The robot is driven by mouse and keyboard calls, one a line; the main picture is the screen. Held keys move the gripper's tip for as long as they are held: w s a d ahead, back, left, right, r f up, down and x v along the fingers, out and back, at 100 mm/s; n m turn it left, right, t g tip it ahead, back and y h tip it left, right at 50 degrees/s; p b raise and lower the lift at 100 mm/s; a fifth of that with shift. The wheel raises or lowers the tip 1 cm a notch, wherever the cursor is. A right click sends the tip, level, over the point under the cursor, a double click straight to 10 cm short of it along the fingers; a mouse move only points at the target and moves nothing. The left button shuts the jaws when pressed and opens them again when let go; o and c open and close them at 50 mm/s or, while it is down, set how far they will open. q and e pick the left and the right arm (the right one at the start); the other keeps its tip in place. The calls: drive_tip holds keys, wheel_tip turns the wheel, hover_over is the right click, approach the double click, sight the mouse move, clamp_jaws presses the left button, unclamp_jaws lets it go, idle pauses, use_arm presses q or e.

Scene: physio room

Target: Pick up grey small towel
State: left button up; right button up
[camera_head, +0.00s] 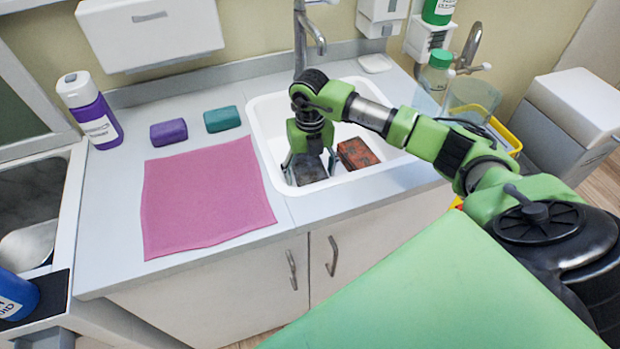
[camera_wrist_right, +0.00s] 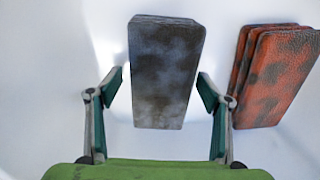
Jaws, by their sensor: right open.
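The grey small towel (camera_head: 307,170), a folded dark grey block with pale blotches, lies in the white sink. In the right wrist view the grey towel (camera_wrist_right: 165,75) shows between and beyond the two fingertips. My right gripper (camera_head: 308,160) reaches down into the sink above it. In the wrist view my right gripper (camera_wrist_right: 165,90) is open, with one finger on each side of the towel's near end and a small gap on both sides. My left gripper is not in view.
A red-brown blotched folded stack (camera_head: 356,153) lies in the sink (camera_head: 282,118) right of the grey towel; it also shows in the wrist view (camera_wrist_right: 275,75). The faucet (camera_head: 312,35) stands behind. A pink cloth (camera_head: 205,195) covers the counter at left.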

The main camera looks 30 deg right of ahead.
drive_tip(key=c, duration=1.3)
